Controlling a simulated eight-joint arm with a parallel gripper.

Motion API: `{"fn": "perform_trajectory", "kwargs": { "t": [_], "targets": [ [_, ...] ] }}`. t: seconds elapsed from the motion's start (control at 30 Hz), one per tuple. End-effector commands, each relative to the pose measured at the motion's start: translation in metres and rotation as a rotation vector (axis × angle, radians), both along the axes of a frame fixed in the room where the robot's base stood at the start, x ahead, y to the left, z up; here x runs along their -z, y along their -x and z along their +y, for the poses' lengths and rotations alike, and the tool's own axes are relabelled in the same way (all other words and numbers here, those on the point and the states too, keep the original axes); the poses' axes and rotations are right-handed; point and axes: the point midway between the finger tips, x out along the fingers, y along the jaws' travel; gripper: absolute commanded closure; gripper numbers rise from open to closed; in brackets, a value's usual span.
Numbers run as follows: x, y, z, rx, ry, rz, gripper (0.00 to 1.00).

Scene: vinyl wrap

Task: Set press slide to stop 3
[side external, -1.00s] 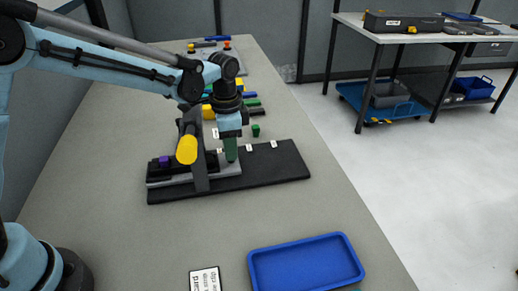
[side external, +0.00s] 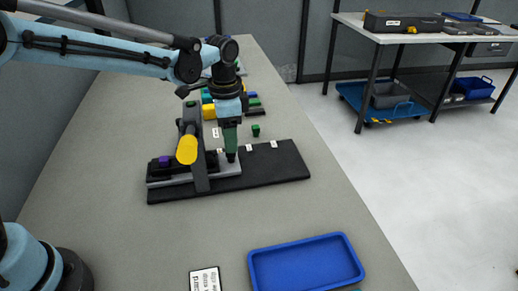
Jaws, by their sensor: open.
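The press (side external: 203,165) stands on a long black base (side external: 278,167), with a yellow-ended lever (side external: 187,150) in front. A grey slide plate (side external: 229,169) lies at the press's foot, toward the base's left part. White stop labels, including one in the middle (side external: 249,147) and one farther right (side external: 274,144), sit along the base's back edge; their markings are too small to read. My gripper (side external: 231,157) is open and points down just right of the lever, its dark tips close over the slide plate. I cannot tell whether they touch it.
A purple block (side external: 164,160) sits at the press's left end. A green block (side external: 256,130) and several coloured blocks stand behind the base. A blue tray (side external: 306,264) and a printed card (side external: 205,280) lie in front. The bench between is clear.

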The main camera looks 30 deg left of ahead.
Motion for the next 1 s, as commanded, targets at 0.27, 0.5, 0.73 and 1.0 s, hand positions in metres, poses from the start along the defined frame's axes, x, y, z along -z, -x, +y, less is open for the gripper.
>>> {"fn": "perform_trajectory", "kwargs": {
  "t": [0.27, 0.5, 0.73, 1.0],
  "targets": [
    [-0.055, 0.000, 0.000, 0.000, 0.000, 0.000, 0.47],
    [-0.082, 0.000, 0.000, 0.000, 0.000, 0.000, 0.47],
    [-0.088, 0.000, 0.000, 0.000, 0.000, 0.000, 0.47],
    [-0.089, 0.001, 0.001, -0.005, -0.001, -0.004, 0.47]
  ]
}}
